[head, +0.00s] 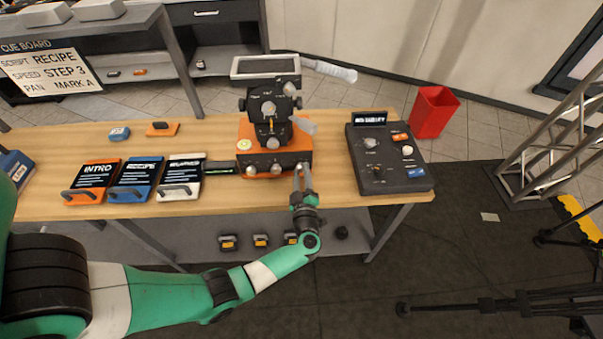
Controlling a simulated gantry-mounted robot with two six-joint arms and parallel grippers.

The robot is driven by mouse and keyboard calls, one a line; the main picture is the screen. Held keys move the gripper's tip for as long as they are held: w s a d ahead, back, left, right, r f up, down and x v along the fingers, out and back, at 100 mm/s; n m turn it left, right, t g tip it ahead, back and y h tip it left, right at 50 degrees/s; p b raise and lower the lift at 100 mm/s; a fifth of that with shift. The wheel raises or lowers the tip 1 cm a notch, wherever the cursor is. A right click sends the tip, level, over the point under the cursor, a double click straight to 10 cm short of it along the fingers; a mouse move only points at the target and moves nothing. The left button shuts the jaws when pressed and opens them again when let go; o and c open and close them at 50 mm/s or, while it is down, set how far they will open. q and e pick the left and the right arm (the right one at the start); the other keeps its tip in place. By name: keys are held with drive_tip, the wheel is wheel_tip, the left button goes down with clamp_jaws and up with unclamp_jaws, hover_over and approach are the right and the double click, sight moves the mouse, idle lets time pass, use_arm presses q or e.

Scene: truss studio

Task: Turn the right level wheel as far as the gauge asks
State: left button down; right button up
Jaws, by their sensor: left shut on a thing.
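The camera device stands on a black and orange base (262,158) on the wooden table. Pale level wheels line its front, including a left wheel (250,171) and a middle wheel (275,170). The right level wheel, at the base's front right corner, is mostly hidden by my left gripper (302,172), which is shut on it from the front. A round pale green bubble gauge (244,144) sits at the base's upper left; its reading is too small to tell. My right gripper is not in view.
Orange, blue and white labelled slates (136,179) lie on the table's left. A black control panel (390,158) is on the right, with a red bin (435,112) beyond the table. A handle (330,70) sticks out from the camera top. Bare wood lies between base and panel.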

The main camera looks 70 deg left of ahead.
use_arm(q)
drive_tip(key=c, duration=0.5)
unclamp_jaws()
drive_tip(key=shift+d, duration=0.35)
drive_tip(key=p+v, duration=0.2)
drive_tip(key=v, duration=0.9)
drive_tip(key=shift+p, duration=0.4)
drive_tip(key=shift+s+a, duration=0.1)
